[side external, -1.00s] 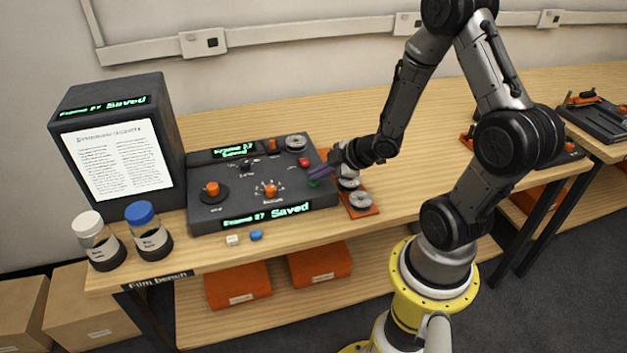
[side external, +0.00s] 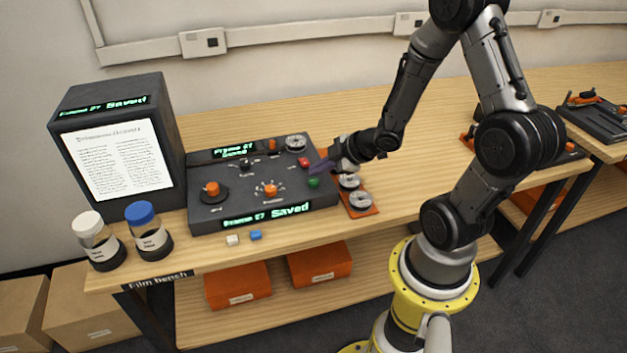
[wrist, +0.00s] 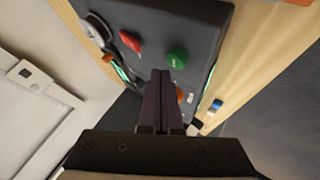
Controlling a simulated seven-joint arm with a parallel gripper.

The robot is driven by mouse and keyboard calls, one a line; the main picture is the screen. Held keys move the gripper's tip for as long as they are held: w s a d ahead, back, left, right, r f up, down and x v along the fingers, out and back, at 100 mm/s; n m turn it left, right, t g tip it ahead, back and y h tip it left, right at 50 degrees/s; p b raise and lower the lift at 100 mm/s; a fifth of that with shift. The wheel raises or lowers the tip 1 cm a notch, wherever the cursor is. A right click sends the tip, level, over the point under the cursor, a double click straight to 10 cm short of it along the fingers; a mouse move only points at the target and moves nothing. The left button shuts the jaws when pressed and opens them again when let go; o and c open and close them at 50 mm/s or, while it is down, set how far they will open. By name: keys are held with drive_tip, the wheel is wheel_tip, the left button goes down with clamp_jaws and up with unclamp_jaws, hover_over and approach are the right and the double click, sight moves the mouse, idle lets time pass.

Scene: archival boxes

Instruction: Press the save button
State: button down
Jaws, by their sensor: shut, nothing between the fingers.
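The dark control console (side external: 217,216) sits on the bench, with a green button (side external: 314,183) near its right edge and a red button (side external: 304,162) behind it. In the wrist view the green button (wrist: 178,57) has small white lettering, too small to read, and the red button (wrist: 131,41) is to its left. The console's front display (side external: 268,214) reads "Saved". My gripper (side external: 317,170) is shut and empty. It is above the console's right side, near both buttons and apart from the green one. Its dark fingers (wrist: 161,75) point at the console.
A reader box (side external: 118,160) with a lit page stands at the left, also showing "Saved". Two jars, one with a white lid (side external: 88,222) and one with a blue lid (side external: 140,212), stand in front of it. An orange tray (side external: 361,205) with metal reels lies right of the console.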

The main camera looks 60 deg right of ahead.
sight(317, 182)
drive_tip(key=shift+r, duration=0.1)
drive_tip(key=shift+r, duration=2.4)
drive_tip(key=shift+w+a, duration=0.1)
drive_tip(key=shift+a, duration=0.05)
drive_tip(key=a+r+t+h, duration=0.1)
drive_tip(key=a+r, duration=0.1)
drive_tip(key=r, duration=0.4)
drive_tip(key=w+a+r+t, duration=0.1)
drive_tip(key=a+r, duration=0.2)
drive_tip(key=r, duration=0.2)
drive_tip(key=a+r+t+h, duration=0.1)
drive_tip(key=a+r, duration=0.1)
drive_tip(key=r, duration=0.4)
drive_tip(key=s+a+f+m+g+y, duration=0.1)
drive_tip(key=s+a+m+g, duration=0.2)
drive_tip(key=s, duration=0.5)
drive_tip(key=s+a+f+m+g+y, duration=0.1)
drive_tip(key=s+a+f+m+g, duration=0.1)
drive_tip(key=s+m, duration=0.3)
drive_tip(key=s+a+g, duration=0.1)
drive_tip(key=s, duration=0.2)
drive_tip(key=shift+s+a+f+g, duration=0.15)
drive_tip(key=shift+s+f+g, duration=0.1)
drive_tip(key=shift+s+g, duration=0.05)
